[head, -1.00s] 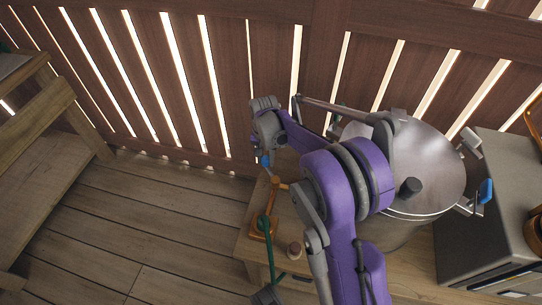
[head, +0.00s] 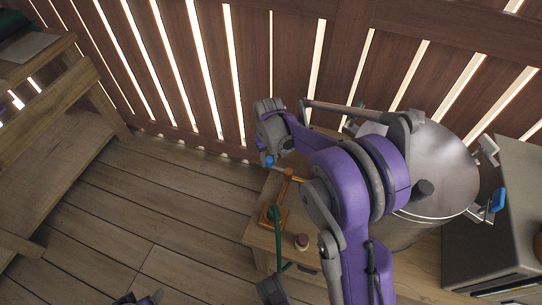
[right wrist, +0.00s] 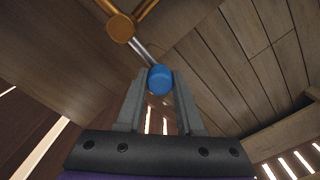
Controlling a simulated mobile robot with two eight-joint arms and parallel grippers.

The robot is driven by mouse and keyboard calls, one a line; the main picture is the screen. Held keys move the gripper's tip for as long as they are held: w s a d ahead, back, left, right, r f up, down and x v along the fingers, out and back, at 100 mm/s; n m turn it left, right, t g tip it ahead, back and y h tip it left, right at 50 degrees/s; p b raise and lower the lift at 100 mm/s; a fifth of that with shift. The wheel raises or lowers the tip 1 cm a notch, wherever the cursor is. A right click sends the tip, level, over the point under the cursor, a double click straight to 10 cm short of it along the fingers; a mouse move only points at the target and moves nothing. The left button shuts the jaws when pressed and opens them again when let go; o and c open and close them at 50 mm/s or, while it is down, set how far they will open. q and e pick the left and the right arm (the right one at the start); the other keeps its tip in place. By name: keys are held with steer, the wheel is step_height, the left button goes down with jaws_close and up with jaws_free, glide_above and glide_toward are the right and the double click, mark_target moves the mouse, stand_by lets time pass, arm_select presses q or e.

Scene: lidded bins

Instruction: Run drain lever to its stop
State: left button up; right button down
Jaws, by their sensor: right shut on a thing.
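The drain lever is a metal rod (right wrist: 140,50) with a blue knob (right wrist: 160,79), set on an orange hub (right wrist: 121,28). In the head view the blue knob (head: 268,160) lies up and left of the orange post (head: 288,175), at the left end of the wooden bench (head: 262,245). My right gripper (right wrist: 160,80) is shut on the blue knob, with one finger on each side. It also shows in the head view (head: 267,153), just above the knob. A dark and purple piece (head: 140,298) at the bottom edge may be my left gripper; its fingers are unclear.
A grey box (head: 500,215) stands at the right. A green handle (head: 277,228) and a small round knob (head: 302,242) are near the post. A slatted fence (head: 180,70) closes the back.

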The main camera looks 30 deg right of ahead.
steer(key=shift+s+a+n, duration=0.1)
steer(key=shift+a+n, duration=0.1)
steer(key=shift+n, duration=0.1)
steer(key=c, duration=0.5)
jaws_free()
steer(key=shift+c, duration=0.2)
step_height(320, 180, up, 11)
steer(key=p, duration=0.2)
steer(key=shift+f, duration=0.1)
